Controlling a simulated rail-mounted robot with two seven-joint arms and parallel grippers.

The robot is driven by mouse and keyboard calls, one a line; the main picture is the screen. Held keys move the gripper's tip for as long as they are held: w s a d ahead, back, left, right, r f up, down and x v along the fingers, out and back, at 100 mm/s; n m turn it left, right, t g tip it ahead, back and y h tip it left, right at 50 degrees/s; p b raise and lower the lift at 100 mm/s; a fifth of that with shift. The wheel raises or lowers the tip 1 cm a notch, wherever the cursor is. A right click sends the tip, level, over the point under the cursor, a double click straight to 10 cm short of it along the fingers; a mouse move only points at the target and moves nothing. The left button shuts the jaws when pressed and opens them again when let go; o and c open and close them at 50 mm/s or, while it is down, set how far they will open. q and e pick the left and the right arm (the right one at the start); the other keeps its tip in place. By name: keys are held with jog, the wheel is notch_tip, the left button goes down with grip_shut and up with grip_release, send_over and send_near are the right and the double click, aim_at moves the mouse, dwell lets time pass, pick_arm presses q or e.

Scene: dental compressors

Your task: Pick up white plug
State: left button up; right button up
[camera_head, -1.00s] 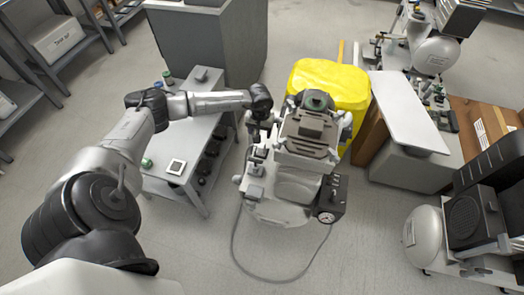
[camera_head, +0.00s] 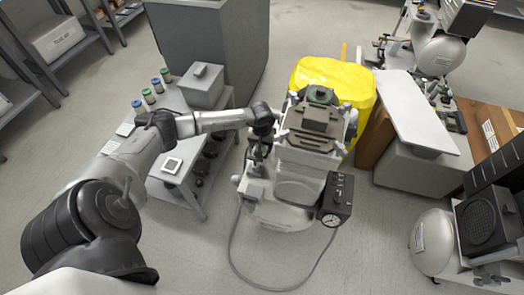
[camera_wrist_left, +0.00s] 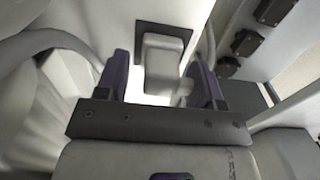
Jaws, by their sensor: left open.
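In the left wrist view, a white plug-like block (camera_wrist_left: 163,68) sits in a dark-edged square recess on a pale housing. My left gripper (camera_wrist_left: 160,82) is open, with one dark purple finger on each side of the block. In the head view, my left gripper (camera_head: 256,152) points down at the left side of the grey-white dental compressor (camera_head: 297,190). The plug cannot be made out there, hidden by the gripper and arm. My right gripper is not in view.
A grey table (camera_head: 188,196) at left carries a grey box (camera_head: 202,86) and small bottles.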

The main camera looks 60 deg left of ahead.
pick_arm(q)
jog(key=shift+a+r, duration=0.1)
jog(key=shift+c, duration=0.8)
jog(key=c, duration=0.9)
